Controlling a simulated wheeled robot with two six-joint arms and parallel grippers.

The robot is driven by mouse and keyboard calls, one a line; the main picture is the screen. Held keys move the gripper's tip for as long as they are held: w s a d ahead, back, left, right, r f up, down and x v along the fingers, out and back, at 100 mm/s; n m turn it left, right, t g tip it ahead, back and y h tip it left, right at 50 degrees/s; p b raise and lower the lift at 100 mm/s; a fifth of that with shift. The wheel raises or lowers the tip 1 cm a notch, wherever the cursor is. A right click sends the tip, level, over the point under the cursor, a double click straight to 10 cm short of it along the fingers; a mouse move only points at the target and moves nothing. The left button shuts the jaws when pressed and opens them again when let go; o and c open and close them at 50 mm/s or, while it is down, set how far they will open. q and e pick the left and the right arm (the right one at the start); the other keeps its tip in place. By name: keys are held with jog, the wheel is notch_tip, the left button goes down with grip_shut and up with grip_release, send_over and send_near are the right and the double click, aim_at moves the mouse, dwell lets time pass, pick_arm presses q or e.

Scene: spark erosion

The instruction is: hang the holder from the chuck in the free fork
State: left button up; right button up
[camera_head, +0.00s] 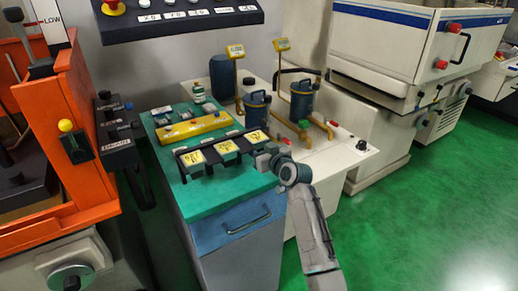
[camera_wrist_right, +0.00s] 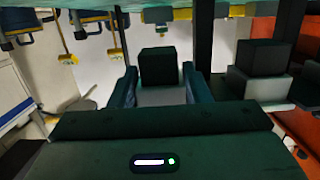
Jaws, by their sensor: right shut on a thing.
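The dark rack (camera_head: 181,151) stands on the green cabinet top, with yellow tags (camera_head: 192,158) along it. Its forks are too small to tell apart. My right gripper (camera_head: 264,155) is at the rack's right end, in front of the rightmost tag (camera_head: 257,136). In the right wrist view its two fingers (camera_wrist_right: 159,88) are shut on the holder, a dark block (camera_wrist_right: 158,64) with a pale grey part. Another dark block on a pale grey base (camera_wrist_right: 264,58) shows apart to the right there. I cannot make out the chuck. My left gripper is out of view.
A yellow bar block (camera_head: 193,127) and a small bottle (camera_head: 198,93) lie behind the rack. Blue canisters (camera_head: 257,108) with yellow pipes stand to the right on a pale bench (camera_head: 345,155). An orange machine (camera_head: 68,130) stands at the left.

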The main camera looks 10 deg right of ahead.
dwell(0.3)
jog(key=o, duration=1.8)
jog(key=shift+f, duration=0.1)
jog(key=shift+c, duration=0.2)
jog(key=shift+f+p+v, duration=0.2)
jog(key=shift+p+v, duration=0.3)
jog(key=shift+v, duration=0.75)
jog(key=shift+f+p+v, duration=0.2)
jog(key=shift+p+v, duration=0.3)
jog(key=shift+v, duration=0.8)
jog(key=v, duration=0.1)
jog(key=p+v, duration=0.1)
jog(key=v, duration=0.3)
jog(key=shift+f, duration=0.35)
